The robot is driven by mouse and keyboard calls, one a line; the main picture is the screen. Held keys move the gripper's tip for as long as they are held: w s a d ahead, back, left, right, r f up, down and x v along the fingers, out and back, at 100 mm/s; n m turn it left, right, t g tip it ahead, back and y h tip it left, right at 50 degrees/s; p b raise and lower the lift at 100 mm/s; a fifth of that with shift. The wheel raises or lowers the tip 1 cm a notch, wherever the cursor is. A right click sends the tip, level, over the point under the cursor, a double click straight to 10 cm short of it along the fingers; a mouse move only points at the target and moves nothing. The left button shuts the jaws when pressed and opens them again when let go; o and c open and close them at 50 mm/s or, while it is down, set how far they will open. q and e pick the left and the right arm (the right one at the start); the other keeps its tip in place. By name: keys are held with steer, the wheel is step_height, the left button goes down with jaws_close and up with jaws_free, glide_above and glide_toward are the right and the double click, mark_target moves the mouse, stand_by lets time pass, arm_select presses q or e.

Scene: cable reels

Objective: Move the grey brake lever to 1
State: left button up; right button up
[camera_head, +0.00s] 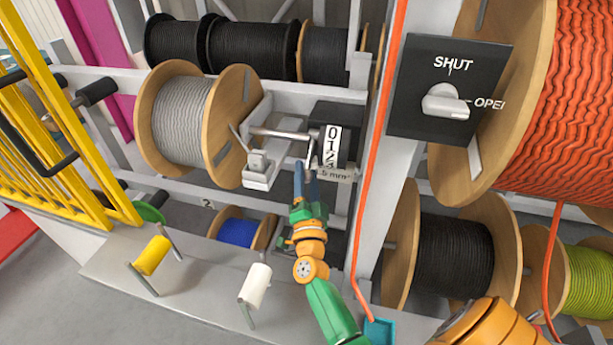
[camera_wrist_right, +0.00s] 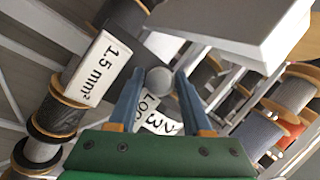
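The number plate (camera_head: 331,147), white with 0, 1, 2 and lower digits, stands on a dark box right of the grey cable reel. In the right wrist view, a round grey knob (camera_wrist_right: 160,80) sits between the open fingertips (camera_wrist_right: 158,88), with small gaps at both sides. My left gripper is out of view.
A 1.5 mm² label (camera_wrist_right: 101,68) is close by the fingers. A black SHUT/OPEN switch panel (camera_head: 450,90) and an orange cable (camera_head: 368,180) are right of my arm. Yellow (camera_head: 152,255) and white (camera_head: 255,285) spools stand on the ledge at the lower left.

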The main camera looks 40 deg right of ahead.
jaws_close()
stand_by(1.1)
